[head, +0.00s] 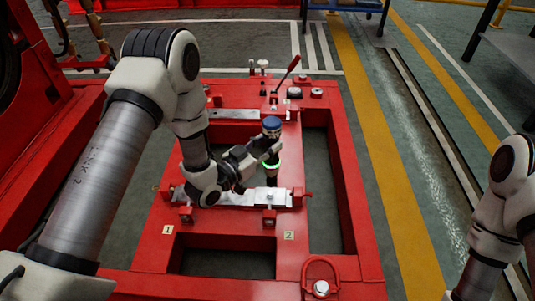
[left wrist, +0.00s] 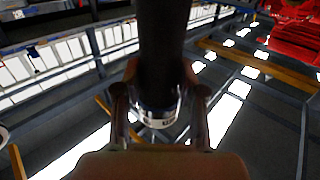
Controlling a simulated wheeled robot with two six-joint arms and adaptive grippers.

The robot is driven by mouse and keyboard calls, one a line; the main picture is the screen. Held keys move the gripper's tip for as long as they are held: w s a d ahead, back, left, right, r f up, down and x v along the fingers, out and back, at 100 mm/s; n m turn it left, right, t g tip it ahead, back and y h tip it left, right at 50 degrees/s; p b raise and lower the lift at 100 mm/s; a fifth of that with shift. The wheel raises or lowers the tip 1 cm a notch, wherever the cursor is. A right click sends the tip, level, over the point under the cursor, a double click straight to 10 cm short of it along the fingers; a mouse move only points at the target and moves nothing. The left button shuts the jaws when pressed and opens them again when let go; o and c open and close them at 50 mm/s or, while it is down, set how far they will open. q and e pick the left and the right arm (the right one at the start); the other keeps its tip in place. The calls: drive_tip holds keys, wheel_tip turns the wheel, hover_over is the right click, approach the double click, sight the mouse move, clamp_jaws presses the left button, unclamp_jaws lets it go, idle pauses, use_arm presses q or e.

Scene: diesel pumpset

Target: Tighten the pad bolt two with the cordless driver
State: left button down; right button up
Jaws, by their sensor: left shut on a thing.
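My left gripper (head: 258,152) is shut on the cordless driver (head: 271,127), which has a blue top, a dark body and a glowing green ring low down. The driver stands nearly upright over the right part of a silver plate (head: 240,197) on the red frame. I cannot tell whether its tip touches a bolt there. A small bolt in a red block (head: 268,215) stands in front of the plate, near the label 2 (head: 289,236). In the left wrist view the driver's dark body (left wrist: 160,45) runs between the fingers. My right gripper is out of view.
The red base frame (head: 345,200) has open gaps between its beams. A lever with a red handle (head: 287,73) rises at the back. A label 1 (head: 167,229) is at the left. A lifting ring (head: 321,287) is in front.

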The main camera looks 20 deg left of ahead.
sight(267, 163)
use_arm(q)
drive_tip(key=shift+r, duration=0.25)
drive_tip(key=shift+r+p, duration=0.1)
drive_tip(key=shift+p, duration=0.3)
wheel_tip(267, 163, down, 5)
drive_tip(key=b, duration=0.3)
drive_tip(key=shift+r, duration=0.1)
drive_tip(key=shift+s+r+p, duration=0.1)
drive_tip(key=shift+p, duration=0.35)
drive_tip(key=shift+f, duration=0.55)
idle(0.5)
drive_tip(key=shift+r, duration=0.15)
